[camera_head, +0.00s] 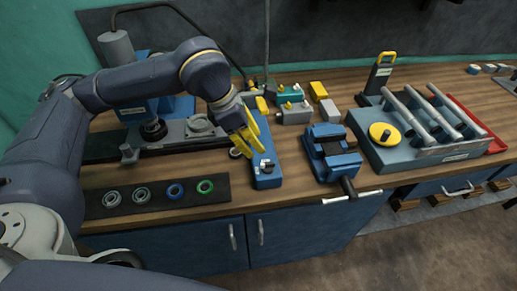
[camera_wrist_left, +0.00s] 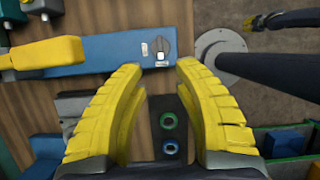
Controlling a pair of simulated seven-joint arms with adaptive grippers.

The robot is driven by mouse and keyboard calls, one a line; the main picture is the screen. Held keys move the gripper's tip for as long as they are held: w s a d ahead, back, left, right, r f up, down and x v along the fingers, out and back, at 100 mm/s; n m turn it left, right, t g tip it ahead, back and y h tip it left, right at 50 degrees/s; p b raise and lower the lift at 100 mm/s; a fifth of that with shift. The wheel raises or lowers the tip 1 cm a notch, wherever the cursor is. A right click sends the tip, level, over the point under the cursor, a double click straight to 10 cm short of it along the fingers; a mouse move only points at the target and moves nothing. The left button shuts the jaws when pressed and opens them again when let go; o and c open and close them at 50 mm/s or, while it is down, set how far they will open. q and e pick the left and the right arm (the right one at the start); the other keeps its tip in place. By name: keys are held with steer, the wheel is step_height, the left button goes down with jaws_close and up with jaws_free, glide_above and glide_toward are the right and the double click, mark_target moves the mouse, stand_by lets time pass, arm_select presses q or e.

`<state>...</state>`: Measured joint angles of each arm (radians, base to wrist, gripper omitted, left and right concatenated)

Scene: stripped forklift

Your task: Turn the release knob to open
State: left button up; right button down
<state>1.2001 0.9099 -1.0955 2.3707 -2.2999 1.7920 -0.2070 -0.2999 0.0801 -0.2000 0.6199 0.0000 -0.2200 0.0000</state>
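The release knob (camera_wrist_left: 160,47) is a small dark dial on the near end of a long blue housing (camera_wrist_left: 110,53). A small white patch sits beside it. In the head view the knob (camera_head: 266,165) sits on top of the blue housing (camera_head: 268,181) on the bench. My left gripper (camera_head: 252,135) has yellow fingers and hangs above the housing. In the left wrist view the fingers of my left gripper (camera_wrist_left: 158,70) are apart with nothing between them, and the knob lies just beyond the tips. What seems to be my right gripper (camera_wrist_left: 256,20) shows small at upper right.
A dark mat (camera_head: 160,212) with several rings lies left of the housing. A blue vise (camera_head: 331,155) stands close on its right. Small boxes (camera_head: 293,112) are behind, and a unit with a yellow wheel (camera_head: 384,133) is farther right. The bench's front edge is near.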

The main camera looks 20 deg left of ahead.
arm_select(q)
steer(key=shift+v, duration=0.85)
